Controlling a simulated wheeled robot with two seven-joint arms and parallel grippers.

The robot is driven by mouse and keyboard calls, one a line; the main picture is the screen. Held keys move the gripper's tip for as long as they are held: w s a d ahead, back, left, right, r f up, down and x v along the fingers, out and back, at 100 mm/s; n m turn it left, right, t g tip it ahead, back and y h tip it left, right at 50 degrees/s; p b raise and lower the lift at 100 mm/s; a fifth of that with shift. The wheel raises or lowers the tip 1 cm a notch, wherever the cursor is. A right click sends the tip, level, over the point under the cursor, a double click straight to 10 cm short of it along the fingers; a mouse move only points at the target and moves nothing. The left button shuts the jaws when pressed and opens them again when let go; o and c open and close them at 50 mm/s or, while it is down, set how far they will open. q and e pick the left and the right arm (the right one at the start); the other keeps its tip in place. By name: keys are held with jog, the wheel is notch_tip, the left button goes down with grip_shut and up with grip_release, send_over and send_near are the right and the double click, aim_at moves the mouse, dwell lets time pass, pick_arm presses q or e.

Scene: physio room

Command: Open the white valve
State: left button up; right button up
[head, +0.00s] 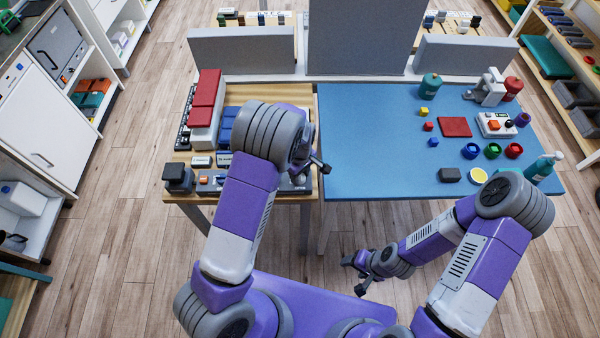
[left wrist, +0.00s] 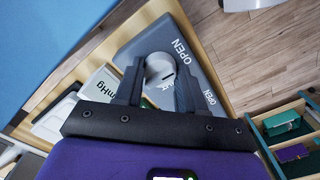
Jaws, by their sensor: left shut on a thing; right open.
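In the left wrist view, the white valve (left wrist: 160,69) is a pale round knob on a dark grey plate (left wrist: 207,77) marked OPEN in two places. My left gripper (left wrist: 155,84) has one finger on each side of the knob and is shut on it. In the head view, my left wrist hangs over the right part of the wooden table and hides the valve; only a dark bit of the left gripper (head: 318,164) shows. My right gripper (head: 358,272) is open and empty, low in front of the blue table.
Beside the valve plate is a white box with a mmHg label (left wrist: 103,84). The wooden table also holds a red-topped device (head: 205,105) and small boxes. The blue table (head: 365,140) holds bottles, cubes and cups on its right; its left part is clear.

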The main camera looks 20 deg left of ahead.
dwell(0.3)
pick_arm(q)
jog(key=o, duration=1.1)
jog(key=shift+c, duration=0.2)
notch_tip(320, 180, up, 8)
jog(key=shift+f+p, duration=0.2)
jog(key=shift+p, duration=0.35)
